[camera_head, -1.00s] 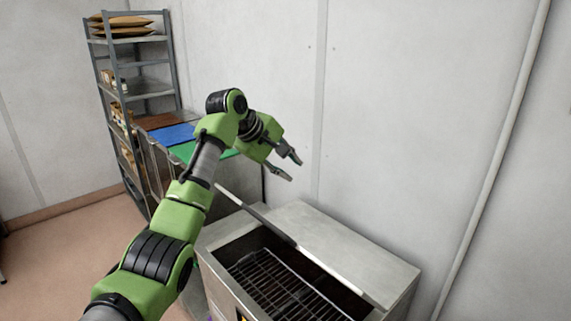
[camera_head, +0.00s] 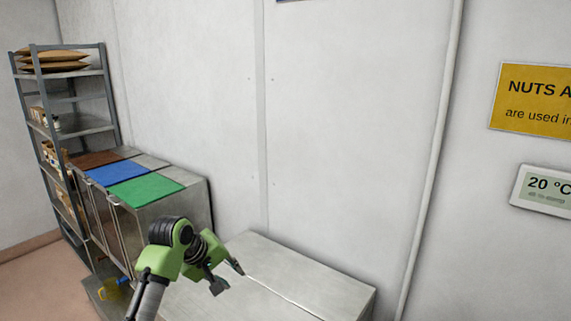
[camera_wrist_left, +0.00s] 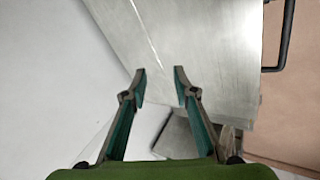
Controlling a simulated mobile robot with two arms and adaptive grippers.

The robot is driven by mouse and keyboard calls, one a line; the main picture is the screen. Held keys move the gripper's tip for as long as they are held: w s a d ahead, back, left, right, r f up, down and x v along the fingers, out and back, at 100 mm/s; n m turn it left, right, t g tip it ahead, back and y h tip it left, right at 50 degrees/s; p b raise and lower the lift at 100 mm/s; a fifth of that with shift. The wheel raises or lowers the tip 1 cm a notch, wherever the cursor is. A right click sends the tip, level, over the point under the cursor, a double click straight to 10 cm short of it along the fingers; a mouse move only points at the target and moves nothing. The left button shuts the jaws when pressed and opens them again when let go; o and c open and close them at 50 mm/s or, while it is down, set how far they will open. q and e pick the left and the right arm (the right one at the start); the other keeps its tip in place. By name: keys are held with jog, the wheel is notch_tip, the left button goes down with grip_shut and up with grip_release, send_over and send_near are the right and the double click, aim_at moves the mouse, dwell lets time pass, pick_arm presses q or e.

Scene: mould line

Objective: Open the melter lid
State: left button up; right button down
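The melter is the steel box at the bottom of the head view; the rear part of its top (camera_head: 310,272) is flat and bare. In front of a thin seam, the lid (camera_head: 186,300) appears to lie flat and shut. No grate or opening shows. The lid also shows in the wrist view (camera_wrist_left: 215,70), with a black bar handle (camera_wrist_left: 287,38) at its right edge. My left gripper (camera_head: 228,277) is open and empty above the melter's top, near the seam. In the wrist view its fingers (camera_wrist_left: 160,76) are apart with metal between them. My right gripper is out of view.
A steel cabinet with blue (camera_head: 116,173) and green (camera_head: 146,192) boards stands left of the melter. Behind it is a shelf rack (camera_head: 70,76) with sacks. A wall (camera_head: 350,120) with a pipe (camera_head: 433,150) closes off the back. A yellow item (camera_head: 115,289) sits low at left.

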pick_arm(q)
jog(key=s+a+f+m+g+y, duration=0.1)
jog(key=s+f+m, duration=0.3)
jog(key=s+f, duration=1.35)
jog(key=s+a+m+g+y, duration=0.1)
jog(key=s+a+m, duration=0.15)
jog(key=s, duration=0.95)
jog(key=s+a+m+y, duration=0.1)
jog(key=s+m, duration=0.2)
jog(key=s, duration=0.9)
notch_tip(320, 180, down, 33)
jog(key=s+g+b, duration=0.1)
jog(key=s+b, duration=0.1)
jog(key=b, duration=0.6)
jog(key=s+a+f+b, duration=0.1)
jog(key=s+f+b, duration=0.2)
jog(key=s+f, duration=0.5)
jog(key=s+a+f+g+b, duration=0.1)
jog(key=s+a+f+b, duration=0.1)
jog(key=s+f, duration=0.6)
notch_tip(320, 180, down, 8)
jog(key=shift+s+r+g+b, duration=0.2)
jog(key=shift+s+g+b, duration=0.1)
jog(key=shift+b, duration=0.45)
jog(key=shift+s+a+f, duration=0.15)
jog(key=shift+s+a, duration=0.05)
jog(key=shift+s, duration=0.25)
grip_shut()
